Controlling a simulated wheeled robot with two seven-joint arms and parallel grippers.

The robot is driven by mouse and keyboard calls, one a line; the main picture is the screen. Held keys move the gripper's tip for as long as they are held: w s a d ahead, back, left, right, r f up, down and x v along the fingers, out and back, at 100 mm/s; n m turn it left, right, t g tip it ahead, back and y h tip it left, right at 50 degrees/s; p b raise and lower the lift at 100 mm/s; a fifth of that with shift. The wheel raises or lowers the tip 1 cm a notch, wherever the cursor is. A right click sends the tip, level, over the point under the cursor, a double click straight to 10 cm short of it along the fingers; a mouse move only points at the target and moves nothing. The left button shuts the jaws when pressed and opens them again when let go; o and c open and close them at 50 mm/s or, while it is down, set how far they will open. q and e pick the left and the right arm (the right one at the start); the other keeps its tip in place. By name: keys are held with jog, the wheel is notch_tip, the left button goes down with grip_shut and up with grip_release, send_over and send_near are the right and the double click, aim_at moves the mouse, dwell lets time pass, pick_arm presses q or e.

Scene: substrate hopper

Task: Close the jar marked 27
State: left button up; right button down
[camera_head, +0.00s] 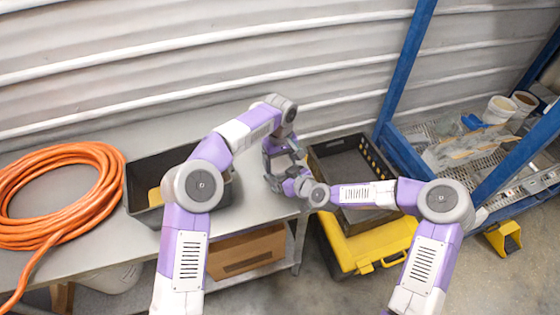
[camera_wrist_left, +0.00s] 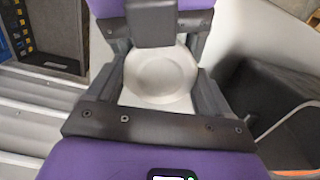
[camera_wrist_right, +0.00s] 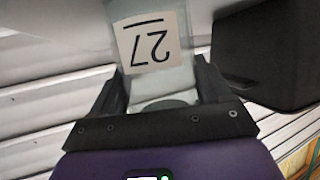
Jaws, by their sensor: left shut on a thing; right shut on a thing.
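The jar marked 27 (camera_wrist_right: 172,84) is clear and shows between the fingers of my right gripper (camera_wrist_right: 160,88). Its white label (camera_wrist_right: 148,42) reads 27, upside down in the right wrist view. My right gripper is shut on the jar's body. My left gripper (camera_head: 283,172) is shut on a round white lid (camera_wrist_left: 160,78), seen face-on between its fingers in the left wrist view. In the head view both grippers meet above the bench's right end, and they hide the jar and lid. I cannot tell whether the lid is seated on the jar.
A dark bin (camera_head: 140,178) with something yellow in it stands on the grey bench (camera_head: 110,238), beside a coiled orange hose (camera_head: 55,190). A black crate (camera_head: 345,155) sits on a yellow case (camera_head: 375,245) right of the bench. A blue rack (camera_head: 405,50) stands beyond.

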pick_arm(q)
jog(key=o, duration=1.1)
jog(key=shift+c, duration=0.2)
jog(key=shift+r, duration=0.1)
jog(key=shift+r, duration=2.2)
jog(key=shift+r+n, duration=1.6)
jog(key=shift+r, duration=0.1)
jog(key=shift+f, duration=0.15)
